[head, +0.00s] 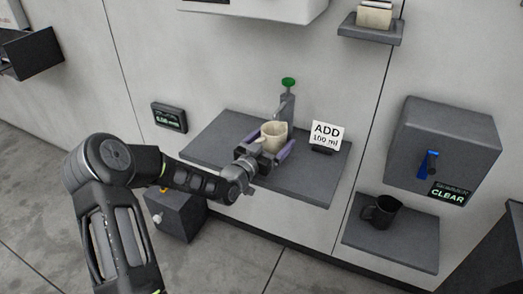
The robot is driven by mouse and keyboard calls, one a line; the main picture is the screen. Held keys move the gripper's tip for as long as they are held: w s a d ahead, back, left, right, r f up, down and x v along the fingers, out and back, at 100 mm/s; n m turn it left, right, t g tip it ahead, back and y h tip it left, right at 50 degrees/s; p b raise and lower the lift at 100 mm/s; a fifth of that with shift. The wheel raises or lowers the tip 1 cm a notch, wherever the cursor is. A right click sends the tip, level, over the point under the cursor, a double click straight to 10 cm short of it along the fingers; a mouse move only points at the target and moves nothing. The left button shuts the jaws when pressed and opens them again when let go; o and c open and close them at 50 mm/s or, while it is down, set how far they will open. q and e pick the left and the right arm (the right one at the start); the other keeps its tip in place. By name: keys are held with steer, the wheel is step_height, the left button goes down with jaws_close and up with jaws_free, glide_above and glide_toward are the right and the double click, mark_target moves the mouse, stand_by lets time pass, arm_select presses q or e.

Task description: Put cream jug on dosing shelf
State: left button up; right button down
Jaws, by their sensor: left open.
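The cream jug (274,134) stands upright on the dark grey dosing shelf (211,136), in the middle of the head view. A tap with a green knob (288,84) rises just behind it. My left gripper (270,147) is open, with its two purple-grey fingers on either side of the jug. The jug's lower part is partly hidden by the gripper, and I cannot tell whether the fingers touch it. My right gripper is not in view.
A white "ADD 100 ml" card (327,135) stands right of the jug. A small display (169,117) is on the wall at left. A lower shelf at right (395,246) holds a dark mug (381,212), below a grey box with a blue lever (429,165).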

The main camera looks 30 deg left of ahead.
arm_select(q)
steer(key=s, duration=0.4)
steer(key=s+a, duration=0.1)
steer(key=s, duration=0.6)
steer(key=shift+s+a+b, duration=0.15)
steer(key=shift+s+b, duration=0.25)
